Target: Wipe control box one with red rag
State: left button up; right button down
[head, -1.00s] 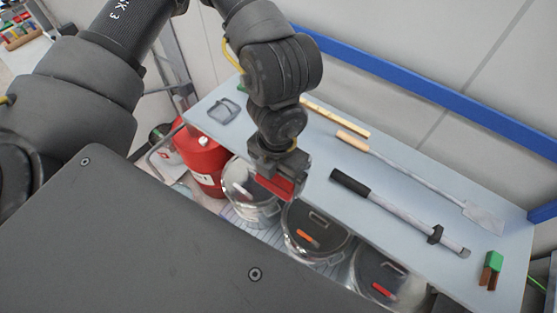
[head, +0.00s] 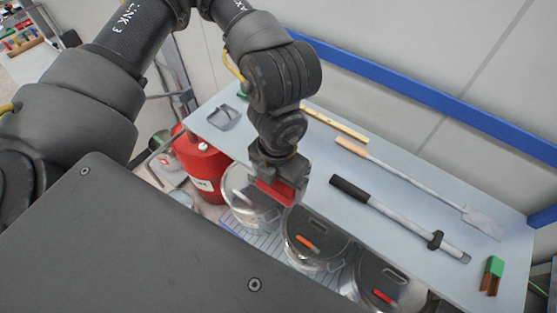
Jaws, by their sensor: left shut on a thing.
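My left gripper (head: 276,188) points down near the front edge of the grey table and is shut on the red rag (head: 275,193). The rag shows as a small red patch at the fingertips, above the clear-lidded pots. No control box can be made out in the head view. My right gripper is not in view.
The grey table (head: 400,225) holds a scraper (head: 410,185), a black-handled bar (head: 395,215), a green-and-brown brush (head: 491,275) and a small grey tray (head: 224,117). Lidded pots (head: 317,238) and a red canister (head: 203,165) stand below its front edge. A blue rail (head: 420,92) runs behind.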

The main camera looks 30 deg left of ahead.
pick_arm(q)
jog(key=w+a+f, duration=0.2)
jog(key=w+f, duration=0.1)
jog(key=w+a+f, duration=0.2)
jog(key=w+f, duration=0.1)
jog(key=w, duration=0.1)
jog(key=w+a+f+b, duration=0.1)
jog(key=w+a+f, duration=0.1)
jog(key=w, duration=0.2)
jog(key=shift+w+a+f, duration=0.1)
jog(key=shift+w+f, duration=0.05)
jog(key=shift+f, duration=0.25)
jog(key=f+b, duration=0.3)
jog(key=shift+w+a+f, duration=0.2)
jog(key=shift+w+f, duration=0.1)
jog(key=shift+f, duration=0.05)
jog(key=shift+w, duration=0.1)
jog(key=shift+f, duration=0.15)
jog(key=o, duration=0.6)
